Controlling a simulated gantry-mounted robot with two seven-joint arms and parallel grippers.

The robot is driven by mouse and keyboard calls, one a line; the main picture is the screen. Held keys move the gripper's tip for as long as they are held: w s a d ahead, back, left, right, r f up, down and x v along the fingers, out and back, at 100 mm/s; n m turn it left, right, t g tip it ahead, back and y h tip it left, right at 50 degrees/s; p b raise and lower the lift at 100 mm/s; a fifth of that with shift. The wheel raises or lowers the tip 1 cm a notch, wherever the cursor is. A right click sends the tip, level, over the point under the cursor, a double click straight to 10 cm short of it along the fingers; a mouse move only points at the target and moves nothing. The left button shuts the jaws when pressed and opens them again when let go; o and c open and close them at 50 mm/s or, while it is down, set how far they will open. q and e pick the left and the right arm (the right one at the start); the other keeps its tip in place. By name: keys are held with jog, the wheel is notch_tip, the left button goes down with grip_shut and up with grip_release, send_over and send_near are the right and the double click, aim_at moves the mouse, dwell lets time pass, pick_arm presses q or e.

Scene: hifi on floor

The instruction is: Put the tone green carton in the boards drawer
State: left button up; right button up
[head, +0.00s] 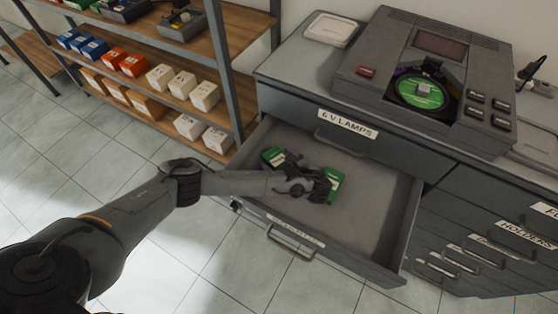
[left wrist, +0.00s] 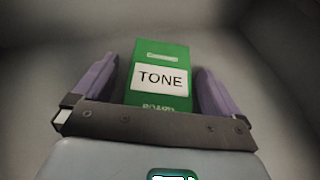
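The tone green carton (left wrist: 160,75), with a white label reading TONE, lies between the two purple fingers of my left gripper (left wrist: 157,90) in the left wrist view. A gap shows on each side of it, so the fingers look open. In the head view my left gripper (head: 305,186) is down inside the open drawer (head: 375,210). Green and white pieces show on both sides of it, at the left (head: 272,156) and right (head: 334,184); the gripper hides what lies between. The drawer's front label is too small to read. My right gripper is out of view.
A grey cabinet has a drawer marked 6 V LAMPS (head: 347,123) above the open one and more closed drawers at the right. A grey device with a green disc (head: 420,92) stands on top. A shelf (head: 180,90) with small cartons stands at the left.

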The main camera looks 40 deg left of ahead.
pick_arm(q)
jog(key=shift+s+d+r, duration=0.1)
jog(key=shift+d+r, duration=0.25)
jog(key=shift+d, duration=0.15)
jog(key=p+v, duration=0.8)
jog(key=v, duration=0.1)
jog(key=shift+r+p, duration=0.2)
jog(key=shift+p, duration=0.1)
jog(key=shift+p+v, duration=0.5)
jog(key=shift+v, duration=0.35)
jog(key=shift+d+f, duration=0.1)
jog(key=shift+f, duration=0.05)
